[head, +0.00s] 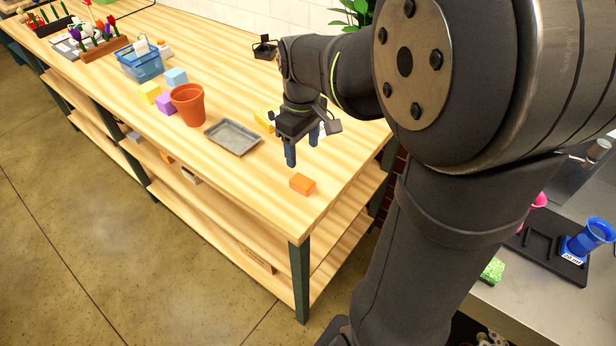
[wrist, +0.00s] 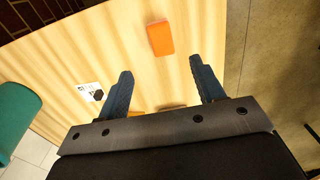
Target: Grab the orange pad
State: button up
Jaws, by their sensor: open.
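The orange pad (head: 303,184) is a small block lying flat on the wooden table near its front right corner in the head view. In the wrist view the orange pad (wrist: 161,38) lies ahead of the fingertips, between their lines and near the top of the picture. My gripper (head: 302,152) is open and empty, above the table and behind the pad in the head view. In the wrist view my gripper (wrist: 158,72) shows two dark blue fingers spread apart, with nothing between their tips.
The wooden table (head: 250,177) holds a grey metal tray (head: 233,137), a terracotta pot (head: 188,104), and purple (head: 167,103), yellow (head: 149,93) and blue (head: 175,77) blocks. A yellow object (head: 265,118) is partly hidden behind my gripper. The table surface around the orange pad is clear.

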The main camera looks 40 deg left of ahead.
aim_at(302, 181)
notch_tip(302, 181, down, 10)
jog(key=shift+s+f, duration=0.1)
jog(key=shift+f, duration=0.05)
jog(key=c, duration=1.1)
jog(key=shift+o, duration=0.2)
